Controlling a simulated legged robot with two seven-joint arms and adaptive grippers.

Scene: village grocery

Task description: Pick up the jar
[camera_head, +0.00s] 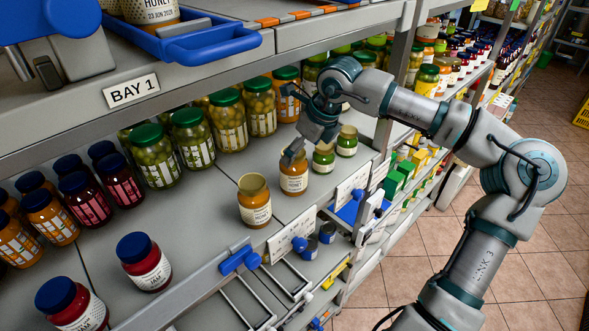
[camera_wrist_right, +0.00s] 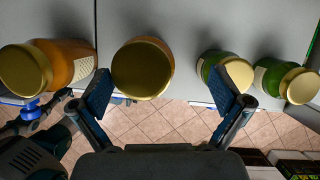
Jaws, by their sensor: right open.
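An amber jar with a gold lid (camera_head: 293,174) stands upright on the shelf. My right gripper (camera_head: 305,146) is above and behind it, pointing down, jaws open. In the right wrist view the jar's gold lid (camera_wrist_right: 142,70) shows between the two fingers of the right gripper (camera_wrist_right: 160,92), closer to the left finger. A second amber jar (camera_head: 254,202) stands just to its left and shows in the wrist view (camera_wrist_right: 70,62). A green jar (camera_head: 323,157) stands to its right; in the wrist view the right finger partly covers this jar (camera_wrist_right: 235,70). My left gripper is not in view.
Another green jar (camera_head: 347,141) stands farther right. Larger green-lidded jars (camera_head: 229,120) line the back. Red jars with blue lids (camera_head: 144,262) stand at front left. An upper shelf (camera_head: 300,40) overhangs, holding a blue tray (camera_head: 210,45). The tiled aisle (camera_head: 500,240) is open at right.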

